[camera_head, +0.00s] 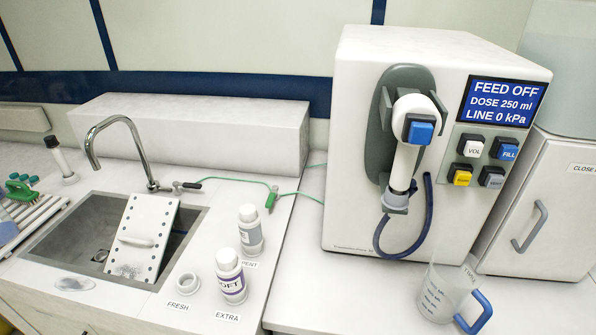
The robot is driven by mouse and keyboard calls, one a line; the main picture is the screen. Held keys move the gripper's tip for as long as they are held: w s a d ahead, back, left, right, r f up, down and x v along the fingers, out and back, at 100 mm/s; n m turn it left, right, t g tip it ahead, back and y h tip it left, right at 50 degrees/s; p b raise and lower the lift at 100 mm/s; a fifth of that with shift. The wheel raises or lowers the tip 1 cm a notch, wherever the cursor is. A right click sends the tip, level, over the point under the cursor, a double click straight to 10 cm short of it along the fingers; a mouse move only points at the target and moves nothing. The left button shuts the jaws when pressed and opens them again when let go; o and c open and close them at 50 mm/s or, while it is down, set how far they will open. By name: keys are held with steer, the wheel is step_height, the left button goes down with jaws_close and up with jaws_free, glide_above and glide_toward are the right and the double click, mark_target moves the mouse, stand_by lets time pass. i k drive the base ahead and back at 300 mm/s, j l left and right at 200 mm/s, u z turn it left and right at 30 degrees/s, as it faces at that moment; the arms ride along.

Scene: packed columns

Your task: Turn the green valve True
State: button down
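A small green valve (271,198) sits on a thin green line on the counter, right of the sink. Its handle looks upright in the picture; I cannot tell whether that is open or closed. The green line (232,180) runs from a dark-ended tap fitting (188,185) by the faucet, through the valve, toward the white dispensing machine (360,110). The machine's screen (503,102) reads FEED OFF, DOSE 250 ml, LINE 0 kPa. My gripper is not in view.
Two bottles, one grey-banded (250,231) and one purple-labelled (231,277), stand in front of the valve. A faucet (135,130) arches over the sink at left, which holds a perforated white plate (143,222). A clear jug (441,296) stands before the machine.

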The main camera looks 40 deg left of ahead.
mark_target(274, 192)
steer(key=u, duration=1.7)
